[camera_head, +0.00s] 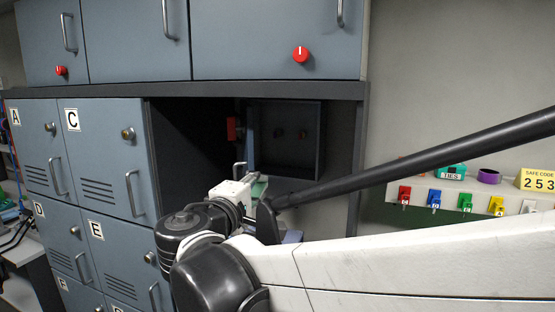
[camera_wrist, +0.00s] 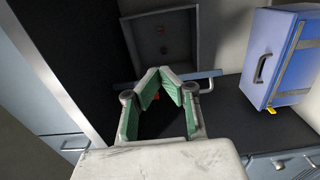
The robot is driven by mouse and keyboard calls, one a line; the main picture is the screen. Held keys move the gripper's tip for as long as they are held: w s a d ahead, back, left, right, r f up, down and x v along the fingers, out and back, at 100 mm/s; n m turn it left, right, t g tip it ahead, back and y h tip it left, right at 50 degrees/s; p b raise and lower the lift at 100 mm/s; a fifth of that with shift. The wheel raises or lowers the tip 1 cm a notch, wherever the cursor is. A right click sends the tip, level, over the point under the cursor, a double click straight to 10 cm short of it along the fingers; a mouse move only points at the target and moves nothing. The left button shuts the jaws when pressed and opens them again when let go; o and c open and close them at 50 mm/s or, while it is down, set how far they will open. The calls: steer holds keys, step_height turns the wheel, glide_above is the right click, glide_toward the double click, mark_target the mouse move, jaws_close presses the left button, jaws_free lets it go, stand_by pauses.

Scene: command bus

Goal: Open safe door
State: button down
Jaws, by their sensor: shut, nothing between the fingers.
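The safe (camera_head: 318,140) is a dark box inside the open locker compartment, and its interior shows with two small round things at the back. The safe's blue-grey door (camera_head: 251,140) stands open, seen nearly edge-on at the left, with a red part (camera_head: 234,128) and a metal handle (camera_head: 238,167). In the wrist view the door (camera_wrist: 124,84) is a thin bar in front of the open safe (camera_wrist: 190,30), its handle (camera_wrist: 208,90) at the right. My gripper (camera_wrist: 162,72) is shut and empty, with its green-padded fingertips close to the door. Contact cannot be told.
Lettered lockers (camera_head: 105,165) with handles stand at the left. Upper cabinets (camera_head: 270,40) with red knobs hang above the compartment. A blue case (camera_wrist: 285,65) lies right in the wrist view. Coloured key tags (camera_head: 465,201) and a yellow safe code sign (camera_head: 538,180) are at right.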

mark_target(250, 153)
steer(key=b+x, duration=0.1)
steer(key=x, duration=2)
steer(key=shift+d+b, duration=0.15)
steer(key=shift+b, duration=0.25)
steer(key=shift+w, duration=0.15)
steer(key=shift+w+a, duration=1.75)
steer(key=shift+a, duration=3.1)
steer(key=shift+w+a, duration=1.75)
steer(key=shift+a, duration=3.15)
steer(key=s+d, duration=0.2)
steer(key=d, duration=0.4)
steer(key=shift+d+r+b, duration=0.15)
steer(key=shift+r+b, duration=0.2)
steer(key=shift+b, duration=0.1)
